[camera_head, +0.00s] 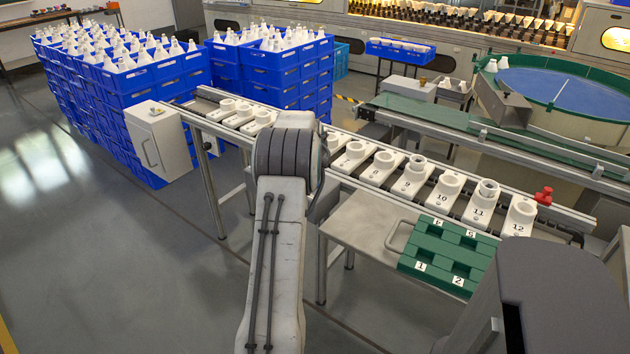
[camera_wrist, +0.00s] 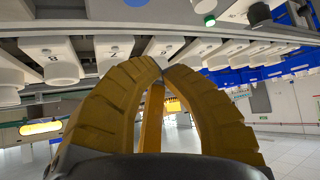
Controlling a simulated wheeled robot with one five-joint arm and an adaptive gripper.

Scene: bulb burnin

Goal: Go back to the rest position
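My gripper (camera_wrist: 160,68) shows in the wrist view with its yellow fingers curved together and their tips meeting. I see nothing held between them. In the head view the gripper is hidden behind my own arm. A rail (camera_head: 345,182) carries a row of numbered white socket blocks, including number 10 (camera_head: 443,192) and number 12 (camera_head: 518,216). In the wrist view the picture is upside down, and the white blocks (camera_wrist: 115,50) hang along its top, beyond the fingertips. I cannot tell how far the gripper is from them.
A green tray (camera_head: 435,248) with numbered places sits on a side shelf (camera_head: 350,222) in front of the rail. Stacked blue crates (camera_head: 150,80) of white bulbs stand back left. A white cabinet (camera_head: 160,140) stands at the rail's left end. Floor (camera_head: 110,260) at left is clear.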

